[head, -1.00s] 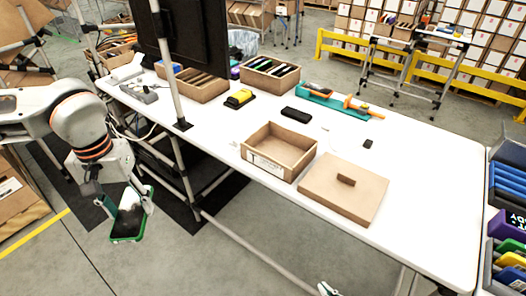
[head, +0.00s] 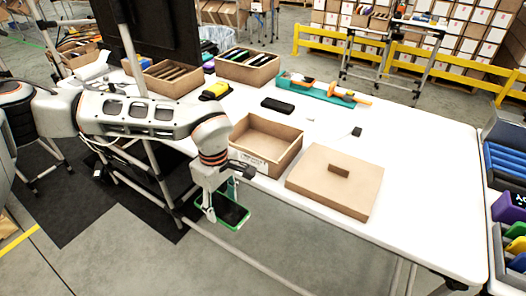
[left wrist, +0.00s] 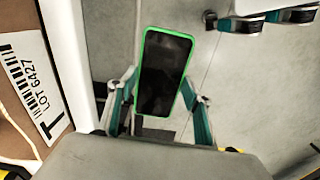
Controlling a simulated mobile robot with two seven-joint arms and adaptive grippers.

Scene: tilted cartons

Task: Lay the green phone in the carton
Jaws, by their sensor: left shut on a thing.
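The green phone (head: 233,213) has a green rim and a dark screen. My left gripper (head: 222,203) is shut on it and holds it beyond the table's near edge, over the floor. In the left wrist view the phone (left wrist: 163,75) sits between the fingers of the gripper (left wrist: 160,112), screen facing the camera. The open carton (head: 287,160) stands on the table just above and right of the gripper and looks empty inside. Its labelled wall (left wrist: 22,14) shows at the left of the left wrist view. My right gripper (left wrist: 262,18) shows partly at the top right there.
A brown lid with a handle (head: 315,185) lies right of the carton on the white table (head: 420,165). A black case (head: 278,106), a yellow device (head: 215,91) and a teal tray (head: 310,92) lie behind. Bins (head: 507,165) stand at the right. The table's right part is clear.

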